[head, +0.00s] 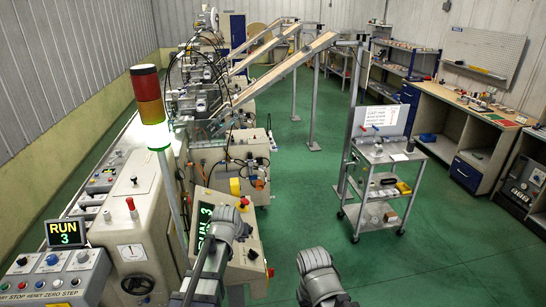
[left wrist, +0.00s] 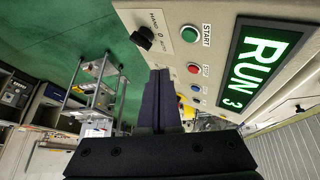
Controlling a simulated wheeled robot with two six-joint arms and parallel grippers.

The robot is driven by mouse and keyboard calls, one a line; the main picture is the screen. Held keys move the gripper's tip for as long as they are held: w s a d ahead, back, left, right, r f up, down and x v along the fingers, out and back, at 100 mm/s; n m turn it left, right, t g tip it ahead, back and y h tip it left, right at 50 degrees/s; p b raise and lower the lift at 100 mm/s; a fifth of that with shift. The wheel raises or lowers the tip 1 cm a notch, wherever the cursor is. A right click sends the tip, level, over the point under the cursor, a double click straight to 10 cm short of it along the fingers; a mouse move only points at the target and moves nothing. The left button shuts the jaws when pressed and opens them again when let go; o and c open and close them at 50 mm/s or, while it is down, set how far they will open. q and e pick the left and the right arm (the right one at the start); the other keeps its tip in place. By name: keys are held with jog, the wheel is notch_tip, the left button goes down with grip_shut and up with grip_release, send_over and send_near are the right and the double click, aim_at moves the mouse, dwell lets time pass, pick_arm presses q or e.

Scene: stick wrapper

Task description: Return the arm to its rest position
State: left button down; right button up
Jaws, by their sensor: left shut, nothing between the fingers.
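My left gripper (head: 243,205) is in front of the tilted control panel (head: 254,243) of the wrapping machine in the head view. In the left wrist view its dark fingers (left wrist: 160,92) are together with nothing between them. They point past the panel's green START button (left wrist: 190,34), a red button (left wrist: 193,69) and a black knob (left wrist: 143,38); I cannot see any contact. The panel's display (left wrist: 262,66) reads RUN 3. My right arm's end (head: 318,270) is low in the middle of the head view; its fingers cannot be made out.
A signal tower (head: 149,105) glows green at its base. A second RUN 3 display (head: 65,232) and a button box (head: 52,282) stand at left. A wheeled cart (head: 376,218) stands to the right. A workbench (head: 465,125) lines the right wall. Green floor between is open.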

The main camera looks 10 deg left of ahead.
pick_arm(q)
jog(key=s+d+f+m+g+b, duration=0.1)
jog(key=s+d+f+g+b, duration=0.1)
jog(key=s+d+f+b, duration=0.2)
jog(key=s+d+f+m+g+y+b, duration=0.1)
jog(key=s+d+f+b, duration=0.3)
jog(key=s+f, duration=0.4)
jog(key=s+d+f+m+g+b, duration=0.2)
jog(key=s+f+b, duration=0.4)
jog(key=s, duration=0.5)
jog(key=shift+d+m+g+y+b, duration=0.35)
jog(key=shift+d+g, duration=0.25)
jog(key=shift+d, duration=0.6)
